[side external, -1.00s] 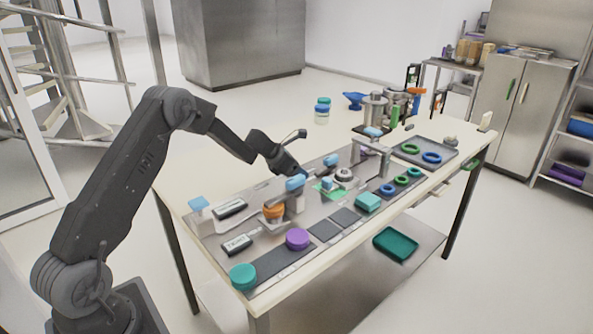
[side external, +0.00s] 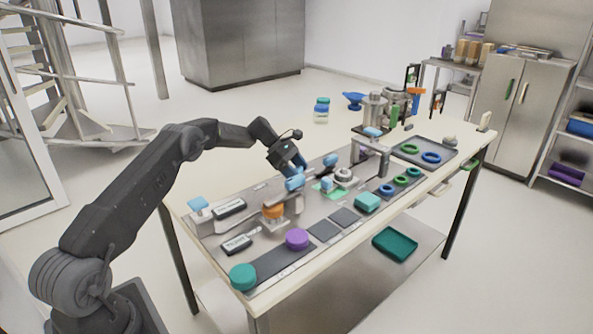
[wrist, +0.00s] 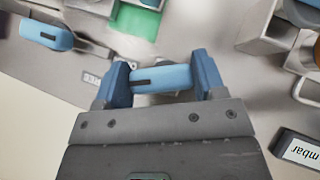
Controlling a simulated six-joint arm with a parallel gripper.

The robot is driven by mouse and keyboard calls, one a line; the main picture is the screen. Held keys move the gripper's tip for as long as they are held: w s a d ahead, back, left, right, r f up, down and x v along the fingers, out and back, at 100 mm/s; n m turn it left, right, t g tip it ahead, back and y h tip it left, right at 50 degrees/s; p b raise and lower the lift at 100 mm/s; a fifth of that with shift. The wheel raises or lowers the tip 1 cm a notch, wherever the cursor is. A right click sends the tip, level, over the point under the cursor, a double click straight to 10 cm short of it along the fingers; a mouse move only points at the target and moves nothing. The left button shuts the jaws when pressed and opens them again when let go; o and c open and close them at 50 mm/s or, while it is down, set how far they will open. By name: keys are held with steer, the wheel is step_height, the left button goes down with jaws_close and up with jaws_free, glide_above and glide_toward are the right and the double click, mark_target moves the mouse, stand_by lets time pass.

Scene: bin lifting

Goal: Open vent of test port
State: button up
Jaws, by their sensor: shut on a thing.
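My gripper (wrist: 162,80) has its two blue fingers shut on a light blue handle (wrist: 165,78) with a dark slot. In the side external view my gripper (side external: 294,178) reaches down to this handle, behind the orange-ringed fitting (side external: 272,211). The fingers and handle blend together there, so the handle's exact tilt is hard to tell. A green pad (side external: 326,187) lies just right of the gripper; it also shows at the top of the wrist view (wrist: 136,20). I cannot tell which fitting is the test port's vent.
Another light blue handle (wrist: 46,34) is in the wrist view. A clamp frame (side external: 385,160) stands right of the gripper. Gauges marked in mbar (side external: 237,244), purple (side external: 297,239) and teal (side external: 243,277) knobs, and a ring tray (side external: 437,142) are on the bench.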

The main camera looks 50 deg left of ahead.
steer(key=shift+d+r+m+g, duration=0.1)
steer(key=shift+m+g, duration=0.3)
steer(key=shift+m, duration=0.2)
steer(key=o, duration=0.9)
steer(key=shift+v, duration=3.75)
